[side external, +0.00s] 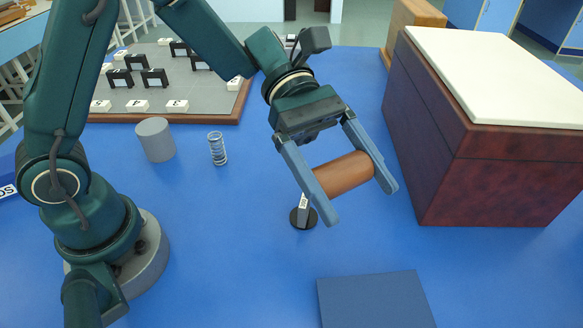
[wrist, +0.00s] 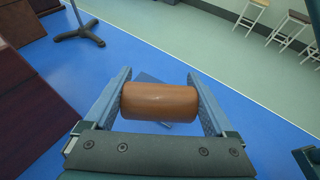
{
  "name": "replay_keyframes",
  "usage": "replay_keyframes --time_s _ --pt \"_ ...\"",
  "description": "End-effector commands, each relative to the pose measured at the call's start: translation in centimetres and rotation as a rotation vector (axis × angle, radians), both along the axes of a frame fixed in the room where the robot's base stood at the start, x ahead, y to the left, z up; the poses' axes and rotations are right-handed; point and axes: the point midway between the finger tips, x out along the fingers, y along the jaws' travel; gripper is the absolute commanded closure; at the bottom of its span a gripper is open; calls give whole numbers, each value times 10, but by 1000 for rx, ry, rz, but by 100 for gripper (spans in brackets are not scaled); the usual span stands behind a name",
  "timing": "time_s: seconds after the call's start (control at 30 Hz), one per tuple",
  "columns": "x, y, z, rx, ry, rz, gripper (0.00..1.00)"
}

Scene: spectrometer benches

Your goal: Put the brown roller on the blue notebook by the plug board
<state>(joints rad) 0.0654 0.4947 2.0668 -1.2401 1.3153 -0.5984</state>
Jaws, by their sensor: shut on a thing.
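The brown roller (side external: 343,175) is a smooth cylinder held lengthwise between the two blue fingers of my gripper (side external: 358,172). In the side external view it is in the air above the table. It also shows in the wrist view (wrist: 159,101), spanning between the fingers. The blue notebook (side external: 375,300) lies flat at the front of the table, below the roller in the side external picture. Part of it (wrist: 148,78) shows behind the roller in the wrist view. The plug board (side external: 205,97) is a grey panel with a wooden rim at the back left, holding black and white blocks.
A dark red box with a cream top (side external: 480,150) stands at the right. A grey cylinder (side external: 155,139), a wire spring (side external: 217,148) and a small black-based stand (side external: 303,217) are on the blue table (side external: 230,250). The table around the notebook is clear.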

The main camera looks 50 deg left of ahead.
Motion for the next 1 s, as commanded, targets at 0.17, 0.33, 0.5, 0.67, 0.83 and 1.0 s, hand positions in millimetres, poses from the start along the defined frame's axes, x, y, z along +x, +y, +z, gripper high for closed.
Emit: replay_keyframes --time_s 0.17,0.33,0.5,0.67,0.83,1.0 --pt "27 -5 18 -1 -4 164 66" --pt "34 -5 1 1 7 203 66" --pt "33 -5 -21 0 5 200 66" --pt "31 -9 -31 -1 2 197 66" --pt "18 -33 -49 3 5 190 66" --pt "4 -64 -69 2 4 188 66"
